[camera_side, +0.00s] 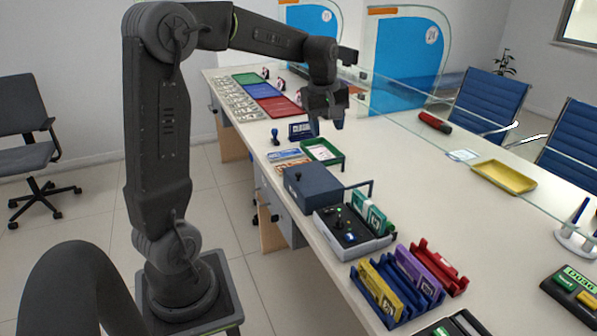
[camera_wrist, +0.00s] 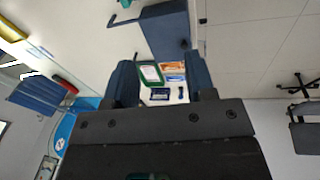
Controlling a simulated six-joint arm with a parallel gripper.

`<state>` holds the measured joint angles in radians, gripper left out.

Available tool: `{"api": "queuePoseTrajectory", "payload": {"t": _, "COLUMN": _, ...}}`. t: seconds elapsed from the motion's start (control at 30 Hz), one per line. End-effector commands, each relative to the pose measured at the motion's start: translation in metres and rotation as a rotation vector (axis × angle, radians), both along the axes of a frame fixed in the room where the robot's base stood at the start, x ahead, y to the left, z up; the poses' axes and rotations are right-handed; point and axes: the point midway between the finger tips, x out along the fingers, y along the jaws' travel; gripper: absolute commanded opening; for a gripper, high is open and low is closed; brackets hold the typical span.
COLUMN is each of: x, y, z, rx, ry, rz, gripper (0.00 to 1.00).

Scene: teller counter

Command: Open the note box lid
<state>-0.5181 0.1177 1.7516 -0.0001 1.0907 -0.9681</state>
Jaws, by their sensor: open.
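The note box (camera_side: 313,190) is a dark blue-grey box on the counter's near edge, with a small dark knob on its top. Its lid looks shut. A thin dark bent bar (camera_side: 359,184) sticks out from its right side. In the wrist view the box (camera_wrist: 164,28) is at the top, beyond the fingers, with the bar (camera_wrist: 124,20) on its left. My gripper (camera_side: 327,124) is open and empty, pointing down above the counter, behind the box and apart from it. Both fingers show in the wrist view (camera_wrist: 161,84).
A green tray (camera_side: 338,164) lies between gripper and box, near a stamp (camera_side: 275,137). A grey case (camera_side: 358,250) with green notes stands right in front of the box. Blue, purple and red racks (camera_side: 382,318) lie nearer. A glass screen crosses the counter.

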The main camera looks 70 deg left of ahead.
Motion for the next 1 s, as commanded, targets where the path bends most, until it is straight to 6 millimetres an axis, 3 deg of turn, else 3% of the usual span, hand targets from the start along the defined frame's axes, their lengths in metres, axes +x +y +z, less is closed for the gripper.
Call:
{"api": "queuePoseTrajectory", "payload": {"t": 0.03, "x": 0.008, "y": 0.03, "z": -0.013, "rx": -0.027, "ry": 0.022, "rz": 0.126, "gripper": 0.5}}
{"api": "queuePoseTrajectory", "payload": {"t": 0.2, "x": 0.017, "y": 0.114, "z": -0.053, "rx": -0.099, "ry": 0.068, "rz": 0.517, "gripper": 0.5}}
{"api": "queuePoseTrajectory", "payload": {"t": 0.3, "x": 0.015, "y": 0.15, "z": -0.074, "rx": -0.127, "ry": 0.09, "rz": 0.69, "gripper": 0.5}}
{"api": "queuePoseTrajectory", "payload": {"t": 0.4, "x": 0.011, "y": 0.172, "z": -0.088, "rx": -0.144, "ry": 0.102, "rz": 0.804, "gripper": 0.5}}
{"api": "queuePoseTrajectory", "payload": {"t": 0.67, "x": 0.009, "y": 0.185, "z": -0.11, "rx": -0.154, "ry": 0.111, "rz": 0.873, "gripper": 0.5}}
{"api": "queuePoseTrajectory", "payload": {"t": 1.0, "x": 0.008, "y": 0.183, "z": -0.176, "rx": -0.155, "ry": 0.114, "rz": 0.868, "gripper": 0.5}}
